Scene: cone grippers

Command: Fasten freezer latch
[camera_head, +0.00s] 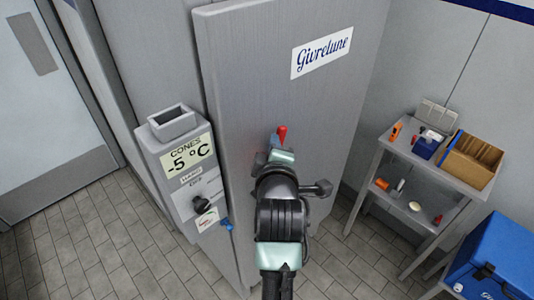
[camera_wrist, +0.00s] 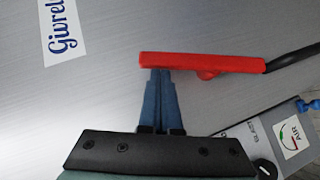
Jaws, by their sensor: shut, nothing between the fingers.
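The tall grey freezer door (camera_head: 255,90) carries a Givrelune label and stands in the middle of the head view. The latch handle (camera_head: 282,133) is red and shows just beyond my gripper (camera_head: 274,142). In the wrist view the red handle (camera_wrist: 200,63) lies nearly level across the picture, with a black rod leaving its right end. My gripper (camera_wrist: 160,72) is shut and empty, its blue fingertips at the handle's lower edge near its left end. I cannot tell whether they touch. The latch's catch is hidden, partly behind my arm.
A grey control box (camera_head: 178,165) reading "CONES -5 °C" stands left of the door, with a black knob (camera_head: 202,203) and a blue fitting (camera_head: 226,224). A shelf table (camera_head: 440,165) with small items and a blue cooler (camera_head: 495,255) are at right. Tiled floor is open at left.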

